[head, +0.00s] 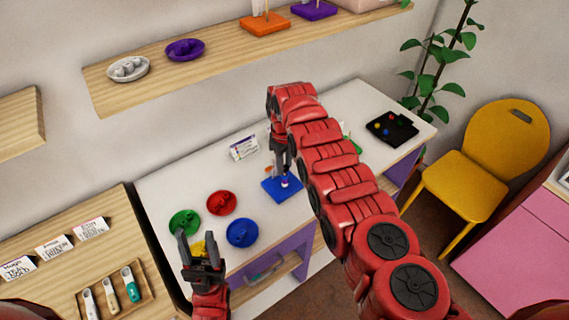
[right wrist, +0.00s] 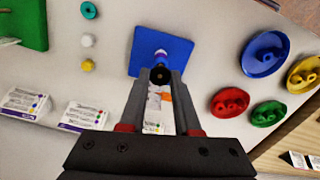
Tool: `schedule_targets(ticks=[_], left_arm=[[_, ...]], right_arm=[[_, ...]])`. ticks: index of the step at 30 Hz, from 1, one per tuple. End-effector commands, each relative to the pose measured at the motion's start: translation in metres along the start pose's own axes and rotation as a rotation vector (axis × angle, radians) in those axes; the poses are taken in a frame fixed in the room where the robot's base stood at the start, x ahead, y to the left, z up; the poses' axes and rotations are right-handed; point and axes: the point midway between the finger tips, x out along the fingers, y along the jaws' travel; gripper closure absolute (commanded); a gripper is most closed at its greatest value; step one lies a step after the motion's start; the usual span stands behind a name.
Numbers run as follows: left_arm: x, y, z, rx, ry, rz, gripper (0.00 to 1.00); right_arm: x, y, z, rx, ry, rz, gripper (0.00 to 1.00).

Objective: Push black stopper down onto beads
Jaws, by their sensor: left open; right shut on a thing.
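The blue bead board (head: 269,193) lies on the white table. In the right wrist view the board (right wrist: 178,47) is ahead of my fingertips. My right gripper (head: 281,172) is over the board, pointing down. In the right wrist view its fingers (right wrist: 160,82) are shut on the small black stopper (right wrist: 160,75). Beads (right wrist: 161,56), purple and pale, show just beyond the stopper on the board; I cannot tell whether the stopper touches them. The board's peg is hidden. My left gripper (head: 202,252) is open and empty at the front left.
Green (head: 184,222), red (head: 221,203) and blue (head: 242,232) dishes stand left of the board; a yellow dish (head: 199,248) is partly behind my left gripper. White cards (right wrist: 26,105) and loose beads (right wrist: 88,41) lie nearby. A black tray (head: 391,128) is at the right end.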

Motion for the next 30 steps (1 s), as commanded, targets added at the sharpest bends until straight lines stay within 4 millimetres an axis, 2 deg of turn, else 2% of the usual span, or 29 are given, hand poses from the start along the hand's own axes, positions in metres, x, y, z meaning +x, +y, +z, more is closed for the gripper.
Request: schedule_targets(ticks=[19, 30], left_arm=[[-0.021, 0.001, 0.004, 0.000, 0.000, 0.000, 0.51], [-0.019, 0.001, 0.003, 0.000, 0.000, 0.000, 0.51]], right_arm=[[0.022, 0.000, 0.000, 0.000, 0.000, 0.000, 1.00], [0.019, 0.000, 0.000, 0.000, 0.000, 0.000, 1.00]])
